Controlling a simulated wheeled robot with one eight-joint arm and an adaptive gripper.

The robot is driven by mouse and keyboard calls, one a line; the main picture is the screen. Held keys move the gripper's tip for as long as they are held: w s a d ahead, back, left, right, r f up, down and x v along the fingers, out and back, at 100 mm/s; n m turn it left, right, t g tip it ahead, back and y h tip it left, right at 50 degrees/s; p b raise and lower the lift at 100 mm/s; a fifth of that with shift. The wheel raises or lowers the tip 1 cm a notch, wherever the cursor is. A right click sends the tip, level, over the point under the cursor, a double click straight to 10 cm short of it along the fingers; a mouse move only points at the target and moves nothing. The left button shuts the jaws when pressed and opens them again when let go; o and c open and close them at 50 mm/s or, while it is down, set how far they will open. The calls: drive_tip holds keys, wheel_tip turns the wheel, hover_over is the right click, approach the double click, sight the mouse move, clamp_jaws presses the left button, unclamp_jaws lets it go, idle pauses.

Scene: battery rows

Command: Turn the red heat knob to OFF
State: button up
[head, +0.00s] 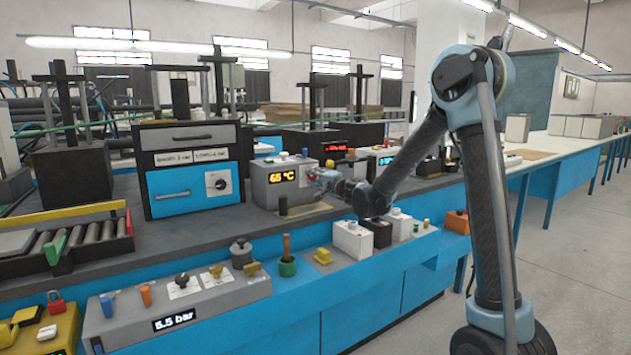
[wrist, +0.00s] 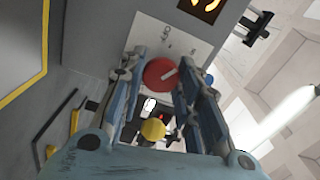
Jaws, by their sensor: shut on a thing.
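The red heat knob (wrist: 157,73) sits on a white dial plate (wrist: 168,38) on the front of a grey box (head: 262,184) whose display reads 65 °C. In the wrist view the knob lies between the fingers of my gripper (wrist: 160,68), which is shut on it. A short pale pointer mark shows on the knob, slanting towards the upper right of the picture. The marks on the plate are too small to read.
A blue-fronted oven unit (head: 165,208) with a round dial stands left of the box. In front, a lower ledge holds white and dark boxes (head: 352,240), a green pot with a handle (head: 287,268) and a grey panel reading 5.5 bar (head: 190,308). The floor at right is clear.

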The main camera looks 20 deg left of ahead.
drive_tip(key=n, duration=0.6)
drive_tip(key=shift+d+n, duration=0.15)
drive_tip(key=shift+n, duration=0.25)
idle(0.4)
drive_tip(key=o, duration=1)
drive_tip(key=shift+o, duration=0.2)
drive_tip(key=v, duration=1.1)
drive_tip(key=shift+s+d, duration=0.25)
drive_tip(key=shift+d, duration=0.05)
drive_tip(key=shift+f, duration=0.1)
